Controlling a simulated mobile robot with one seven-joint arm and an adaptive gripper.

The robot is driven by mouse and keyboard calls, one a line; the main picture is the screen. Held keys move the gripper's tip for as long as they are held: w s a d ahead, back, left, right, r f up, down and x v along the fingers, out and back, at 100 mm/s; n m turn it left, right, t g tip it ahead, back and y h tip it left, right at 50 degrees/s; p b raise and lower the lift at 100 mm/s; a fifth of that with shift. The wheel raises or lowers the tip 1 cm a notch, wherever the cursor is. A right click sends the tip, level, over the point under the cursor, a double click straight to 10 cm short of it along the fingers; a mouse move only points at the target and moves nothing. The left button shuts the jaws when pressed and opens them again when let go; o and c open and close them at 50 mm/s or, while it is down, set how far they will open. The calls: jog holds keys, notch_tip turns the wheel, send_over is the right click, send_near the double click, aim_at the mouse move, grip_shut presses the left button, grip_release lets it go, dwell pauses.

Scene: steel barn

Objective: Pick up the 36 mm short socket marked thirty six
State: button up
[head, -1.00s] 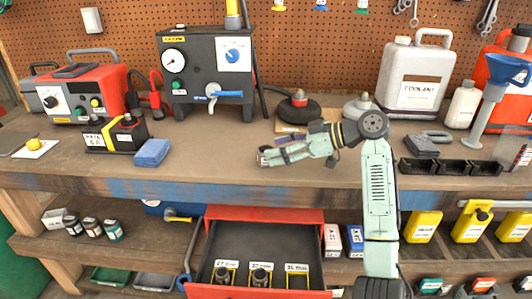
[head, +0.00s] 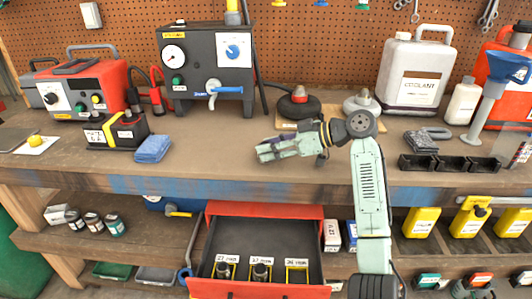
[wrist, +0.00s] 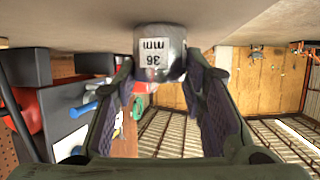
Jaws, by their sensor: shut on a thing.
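The socket (wrist: 160,52) is a short grey metal cylinder with a white "36 mm" label, upside down in the wrist view. My gripper (wrist: 165,75) is shut on it, with a finger on each side. In the head view my gripper (head: 262,152) is above the workbench top, pointing left. The socket cannot be made out there. The open red drawer (head: 265,212) below the bench has three yellow-framed holders. The left and middle ones hold dark sockets. The right holder (head: 297,275), under a label that seems to read 36 mm, looks empty.
The workbench top (head: 210,175) is clear around my gripper. A blue cloth (head: 153,149) and a black-yellow battery-like box (head: 115,132) lie to the left. A gauge machine (head: 207,70) stands behind. Black trays (head: 450,163) and a coolant jug (head: 415,75) are at right.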

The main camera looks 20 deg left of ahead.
jog(key=c, duration=0.5)
jog(key=shift+c, duration=0.3)
jog(key=shift+r, duration=0.1)
